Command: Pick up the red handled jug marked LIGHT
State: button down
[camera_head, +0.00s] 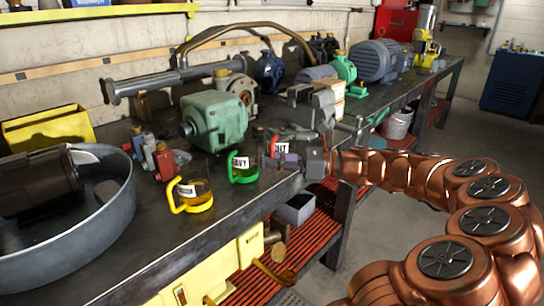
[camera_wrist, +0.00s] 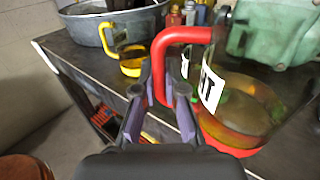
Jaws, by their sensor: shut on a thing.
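The red-handled jug (camera_wrist: 238,112) is clear, with amber liquid, a red base and a white label whose last letters show in the wrist view. Its red handle (camera_wrist: 172,52) runs between the fingers of my gripper (camera_wrist: 164,88), which is shut on it. In the head view the jug's white label (camera_head: 281,148) shows behind my gripper (camera_head: 278,160), which hides much of the jug. I cannot tell whether its base touches the bench. A green-handled jug (camera_head: 243,171) marked HEAVY stands just left, and a yellow-handled jug (camera_head: 192,194) farther left near the front edge.
The dark bench (camera_head: 150,232) holds a grey round tub (camera_head: 112,208), a green motor housing (camera_head: 214,122) and small bottles (camera_head: 163,160) behind the jugs. A grey vise (camera_head: 305,108) stands close behind my gripper. Bare bench lies along the front edge.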

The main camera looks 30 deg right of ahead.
jog(key=shift+s+a+r, duration=0.15)
jog(key=shift+s+a, duration=0.45)
jog(key=shift+s, duration=0.2)
jog(key=shift+s+a+r, duration=0.1)
jog(key=shift+s+a, duration=0.45)
jog(key=shift+s, duration=0.25)
jog(key=shift+s, duration=0.1)
